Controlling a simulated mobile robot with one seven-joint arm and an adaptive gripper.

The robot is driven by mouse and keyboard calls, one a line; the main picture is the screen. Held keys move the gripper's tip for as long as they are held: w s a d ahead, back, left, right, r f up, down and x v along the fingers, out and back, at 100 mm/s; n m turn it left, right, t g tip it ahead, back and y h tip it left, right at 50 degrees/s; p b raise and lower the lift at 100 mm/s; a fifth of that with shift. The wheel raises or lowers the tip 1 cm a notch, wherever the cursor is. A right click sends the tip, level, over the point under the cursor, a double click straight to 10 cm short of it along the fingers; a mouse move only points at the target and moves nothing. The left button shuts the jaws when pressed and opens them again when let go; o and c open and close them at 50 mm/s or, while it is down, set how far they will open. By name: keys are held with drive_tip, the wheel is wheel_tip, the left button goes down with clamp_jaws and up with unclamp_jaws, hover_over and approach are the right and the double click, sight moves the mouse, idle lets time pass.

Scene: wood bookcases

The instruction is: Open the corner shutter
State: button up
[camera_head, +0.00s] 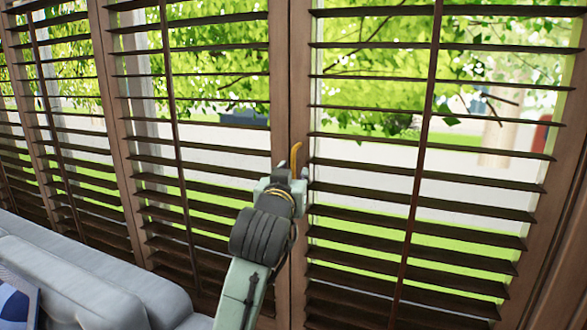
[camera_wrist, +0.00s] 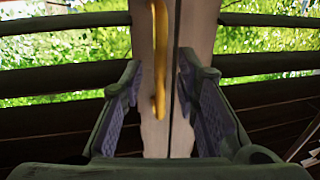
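The brown slatted shutter panel on the right (camera_head: 425,180), by the corner, stands shut against its neighbour (camera_head: 200,120). A slim orange-yellow handle (camera_head: 295,158) is at the upright stiles where the two panels meet; it also shows in the wrist view (camera_wrist: 160,50). I cannot tell for sure which panel bears it. My gripper (camera_head: 283,180) is at the stiles, just below the handle's top. In the wrist view my gripper (camera_wrist: 158,88) is open, with a finger on each side of the handle's lower end and gaps on both sides.
More slatted shutters (camera_head: 70,130) run off to the left. A grey sofa (camera_head: 90,280) with a blue patterned cushion (camera_head: 18,300) stands at the lower left. A wooden frame post (camera_head: 560,200) stands at the right edge.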

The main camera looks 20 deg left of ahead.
drive_tip(key=shift+w+a, duration=0.1)
drive_tip(key=shift+w, duration=0.55)
drive_tip(key=shift+c, duration=0.6)
clamp_jaws()
